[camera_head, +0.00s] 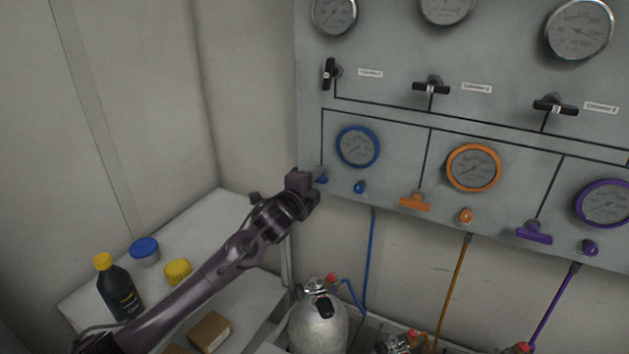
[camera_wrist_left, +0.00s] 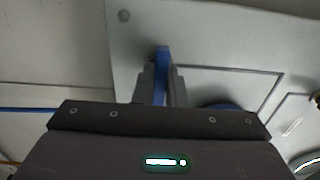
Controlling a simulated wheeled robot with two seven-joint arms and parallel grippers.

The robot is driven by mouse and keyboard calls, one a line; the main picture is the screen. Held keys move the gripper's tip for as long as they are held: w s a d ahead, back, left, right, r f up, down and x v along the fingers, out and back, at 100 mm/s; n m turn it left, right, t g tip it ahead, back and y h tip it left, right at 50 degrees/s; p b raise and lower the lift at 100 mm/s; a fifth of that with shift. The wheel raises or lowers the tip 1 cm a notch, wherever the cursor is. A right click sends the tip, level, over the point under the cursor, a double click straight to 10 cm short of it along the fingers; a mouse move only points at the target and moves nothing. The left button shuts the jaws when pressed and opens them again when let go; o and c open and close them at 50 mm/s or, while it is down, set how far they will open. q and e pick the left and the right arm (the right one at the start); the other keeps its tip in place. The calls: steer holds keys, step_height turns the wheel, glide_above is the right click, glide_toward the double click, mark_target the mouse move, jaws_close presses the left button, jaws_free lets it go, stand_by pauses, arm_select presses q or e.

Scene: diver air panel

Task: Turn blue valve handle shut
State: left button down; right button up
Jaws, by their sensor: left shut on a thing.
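The blue valve handle (camera_head: 321,178) is on the grey panel, below and left of the blue-rimmed gauge (camera_head: 358,147). My left gripper (camera_head: 306,184) is at the handle and covers part of it in the head view. In the left wrist view, the blue handle (camera_wrist_left: 161,75) stands between the fingers of my left gripper (camera_wrist_left: 161,88), which are shut on it. The handle's far end sticks out past the fingertips. How far the handle is turned is hard to tell. My right gripper is not in view.
An orange handle (camera_head: 414,202) and a purple handle (camera_head: 534,233) sit to the right on the panel (camera_head: 400,120). A small blue knob (camera_head: 359,187) is close to the gripper. Below stands a grey tank (camera_head: 318,328). A side table (camera_head: 215,207) holds a black bottle (camera_head: 119,290) and tubs.

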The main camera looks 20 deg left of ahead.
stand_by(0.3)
arm_select(q)
steer(key=c, duration=1.5)
jaws_free()
steer(key=s+b, duration=0.2)
steer(key=s, duration=0.5)
steer(key=shift+s+a, duration=0.1)
steer(key=shift+s, duration=0.25)
steer(key=shift+f, duration=0.1)
